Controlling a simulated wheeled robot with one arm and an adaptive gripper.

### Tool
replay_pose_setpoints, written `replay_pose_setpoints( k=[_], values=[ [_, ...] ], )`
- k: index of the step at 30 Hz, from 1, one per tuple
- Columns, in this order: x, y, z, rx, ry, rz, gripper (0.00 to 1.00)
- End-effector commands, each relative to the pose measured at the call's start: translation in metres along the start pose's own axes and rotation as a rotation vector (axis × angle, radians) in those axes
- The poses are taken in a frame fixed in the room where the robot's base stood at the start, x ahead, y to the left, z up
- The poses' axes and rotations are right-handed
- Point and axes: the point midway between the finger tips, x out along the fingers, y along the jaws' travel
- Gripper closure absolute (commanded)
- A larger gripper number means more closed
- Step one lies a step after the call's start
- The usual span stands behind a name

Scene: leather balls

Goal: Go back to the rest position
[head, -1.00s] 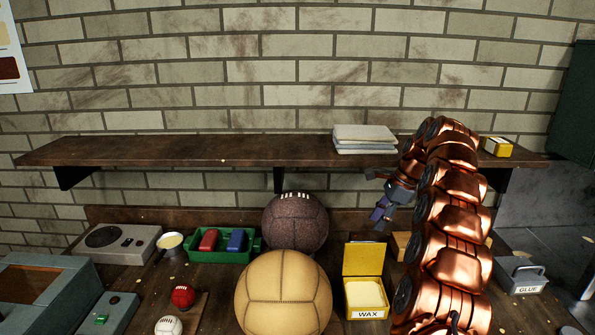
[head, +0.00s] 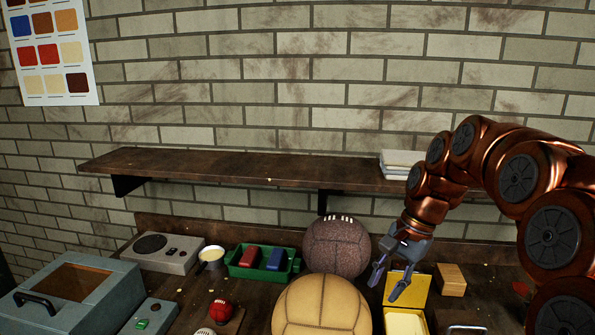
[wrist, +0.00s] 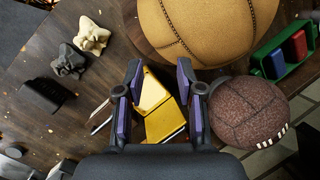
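My gripper (head: 390,277) hangs at the end of my copper arm, above the bench and beside the dark brown ball. Its fingers are apart with nothing between them. In the wrist view my gripper (wrist: 158,105) is spread, and the yellow wax box (wrist: 160,110) shows below and between the fingers. In the head view the yellow box (head: 407,290) stands with its lid up, just right of the fingers. The dark brown laced ball (head: 336,246) rests behind the large tan ball (head: 321,306).
A wooden shelf (head: 240,170) runs along the brick wall with pale stacked sheets (head: 400,160). A green tray (head: 262,268) holds a red and a blue block. A small red ball (head: 222,309), a grey-teal box (head: 75,290) and a wooden block (head: 450,279) are on the bench.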

Motion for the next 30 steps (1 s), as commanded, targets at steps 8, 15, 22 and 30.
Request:
replay_pose_setpoints(
  k=[8, 15, 22, 30],
  values=[
    [0.021, 0.048, 0.067, -0.236, 0.02, 0.088, 0.63],
    [0.044, 0.1, 0.112, -0.42, 0.035, 0.169, 0.63],
    [0.07, 0.158, 0.148, -0.577, 0.039, 0.248, 0.63],
    [0.097, 0.218, 0.176, -0.711, 0.032, 0.32, 0.63]
  ],
)
